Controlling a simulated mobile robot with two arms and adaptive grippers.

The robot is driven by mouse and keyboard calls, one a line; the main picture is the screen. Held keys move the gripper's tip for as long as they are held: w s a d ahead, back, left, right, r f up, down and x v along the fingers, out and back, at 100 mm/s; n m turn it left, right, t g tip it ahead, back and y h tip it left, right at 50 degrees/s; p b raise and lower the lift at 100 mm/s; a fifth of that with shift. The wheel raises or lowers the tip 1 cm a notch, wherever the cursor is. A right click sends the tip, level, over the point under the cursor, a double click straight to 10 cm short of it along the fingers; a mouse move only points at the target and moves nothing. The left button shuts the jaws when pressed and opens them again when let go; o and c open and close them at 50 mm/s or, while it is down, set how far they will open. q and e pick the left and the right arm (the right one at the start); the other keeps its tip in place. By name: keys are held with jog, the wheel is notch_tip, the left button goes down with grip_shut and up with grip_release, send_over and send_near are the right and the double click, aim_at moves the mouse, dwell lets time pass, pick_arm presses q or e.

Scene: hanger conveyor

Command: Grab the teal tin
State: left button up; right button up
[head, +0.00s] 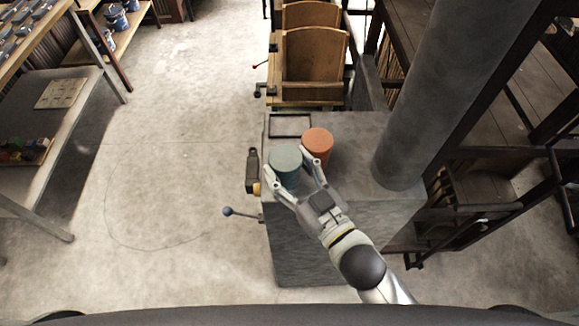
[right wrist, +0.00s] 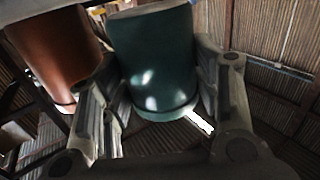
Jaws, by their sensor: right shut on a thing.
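The teal tin (head: 285,160) is a round can on the grey block, seen from above in the head view. It also fills the middle of the right wrist view (right wrist: 152,60). My right gripper (head: 287,172) is shut on it, with one finger on each side. I cannot tell whether the tin touches the block top or is slightly above it. An orange tin (head: 318,141) stands close behind and to the right, beside one finger; it also shows at the left of the right wrist view (right wrist: 52,45). My left gripper is out of view.
The grey block (head: 350,135) has a dark square frame (head: 290,125) at its back left. A thick grey column (head: 440,90) rises at the right. Wooden panels (head: 315,55) stand behind. Open floor lies left.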

notch_tip(320, 180, up, 2)
jog(key=shift+r+p, duration=0.2)
jog(key=shift+p, duration=0.7)
jog(key=s+d+r+p, duration=0.3)
jog(key=s+r+p, duration=0.2)
jog(key=s+r, duration=0.4)
jog(key=s, duration=0.4)
jog(key=shift+s+d+r, duration=0.2)
jog(key=shift+s, duration=0.05)
